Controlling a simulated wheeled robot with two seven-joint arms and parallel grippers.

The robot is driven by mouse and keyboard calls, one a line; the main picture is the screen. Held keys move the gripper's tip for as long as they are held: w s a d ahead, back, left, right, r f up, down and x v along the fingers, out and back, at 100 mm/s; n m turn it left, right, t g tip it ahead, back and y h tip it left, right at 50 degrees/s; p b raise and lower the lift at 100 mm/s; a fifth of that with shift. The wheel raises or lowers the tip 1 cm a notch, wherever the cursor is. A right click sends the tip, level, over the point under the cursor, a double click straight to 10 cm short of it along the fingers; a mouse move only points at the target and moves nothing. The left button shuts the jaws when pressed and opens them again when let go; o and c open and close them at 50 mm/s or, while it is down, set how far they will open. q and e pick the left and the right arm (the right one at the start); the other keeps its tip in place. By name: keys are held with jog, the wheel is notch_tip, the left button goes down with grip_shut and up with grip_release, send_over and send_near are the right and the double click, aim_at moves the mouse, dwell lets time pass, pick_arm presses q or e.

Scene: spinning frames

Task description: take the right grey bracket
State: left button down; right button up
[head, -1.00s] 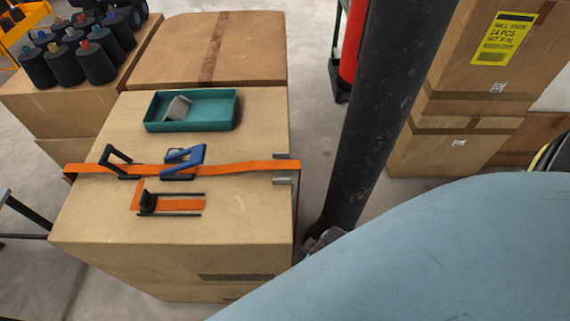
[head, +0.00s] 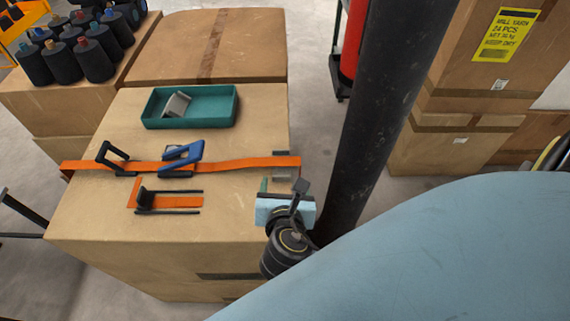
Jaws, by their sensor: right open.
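The right grey bracket (head: 283,176) sits at the right edge of the cardboard box top (head: 225,215), beside the right end of the orange strap (head: 240,165). Another grey bracket (head: 177,104) lies tilted in the teal tray (head: 237,106). My right gripper (head: 282,188) is open at the box's right edge, just on the near side of the right bracket. Its fingers partly cover the bracket's near side, and I cannot tell whether they touch it. My left gripper is not in view.
A black buckle (head: 112,158), a blue-handled buckle (head: 182,156) and a black fork-shaped piece (head: 165,201) lie on the box. A dark post (head: 370,110) stands close to the right of my gripper. Black spools (head: 65,62) stand at the back left.

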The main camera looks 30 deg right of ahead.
jog(key=shift+w+a+r+n, duration=0.15)
jog(key=shift+w+n, duration=0.1)
jog(key=shift+n, duration=0.15)
jog(key=b, duration=0.2)
send_near(281, 151)
jog(key=shift+w+d+f+t, duration=0.3)
jog(key=shift+w+d+f, duration=0.1)
jog(key=shift+w+f, duration=0.25)
jog(key=shift+w+d+f, duration=0.25)
jog(key=shift+w+d, duration=0.05)
jog(key=shift+w, duration=0.05)
jog(key=b+x, duration=0.1)
jog(key=x, duration=0.4)
jog(key=shift+r, duration=0.15)
jog(key=shift+c, duration=1.1)
jog(key=c, duration=0.7)
jog(key=shift+c, duration=0.8)
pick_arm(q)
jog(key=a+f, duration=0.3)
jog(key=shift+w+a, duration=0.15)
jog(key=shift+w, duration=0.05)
